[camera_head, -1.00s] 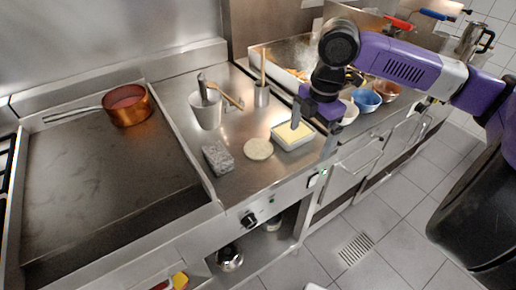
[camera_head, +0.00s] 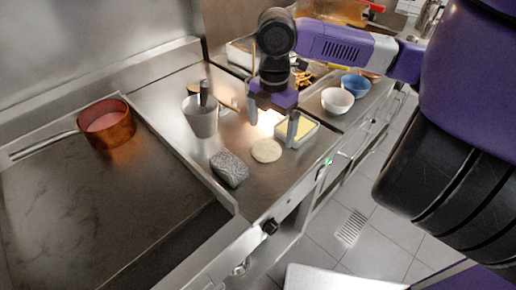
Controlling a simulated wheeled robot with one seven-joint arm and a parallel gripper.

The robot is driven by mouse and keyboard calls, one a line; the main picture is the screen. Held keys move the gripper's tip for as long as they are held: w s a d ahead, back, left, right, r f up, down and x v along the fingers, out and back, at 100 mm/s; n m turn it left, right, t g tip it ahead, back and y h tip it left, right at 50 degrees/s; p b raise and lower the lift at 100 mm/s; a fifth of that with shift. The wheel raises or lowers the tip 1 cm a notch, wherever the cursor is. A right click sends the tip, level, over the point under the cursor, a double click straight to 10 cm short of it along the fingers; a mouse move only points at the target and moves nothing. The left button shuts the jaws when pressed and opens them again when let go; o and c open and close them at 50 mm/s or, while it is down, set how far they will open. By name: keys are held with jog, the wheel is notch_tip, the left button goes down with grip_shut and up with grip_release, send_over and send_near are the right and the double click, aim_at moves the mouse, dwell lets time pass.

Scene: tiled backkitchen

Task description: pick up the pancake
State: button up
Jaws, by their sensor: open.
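The pancake (camera_head: 266,150) is a pale, flat round disc lying on the steel counter. It sits between a grey speckled block (camera_head: 229,169) on its left and a white tray with a yellow filling (camera_head: 309,134) on its right. My gripper (camera_head: 272,130) points down above the counter, just behind and above the pancake in the picture. Its two fingers are spread apart with nothing between them. The right finger overlaps the tray in the picture; whether it touches cannot be told.
A white pot (camera_head: 201,118) with a utensil stands behind the block. A copper pan (camera_head: 107,124) rests on the griddle (camera_head: 85,205) at left. A white bowl (camera_head: 337,100) and a blue bowl (camera_head: 356,85) stand at right. The counter in front of the pancake is clear.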

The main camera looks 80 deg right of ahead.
aim_at(266, 149)
jog(key=f, duration=0.4)
jog(key=w+f, duration=0.1)
jog(key=f, duration=0.1)
jog(key=shift+a+f+p, duration=0.2)
jog(key=shift+f+p, duration=0.15)
jog(key=shift+c, duration=0.2)
jog(key=c, duration=1.3)
jog(key=shift+r, duration=0.1)
jog(key=shift+c, duration=0.2)
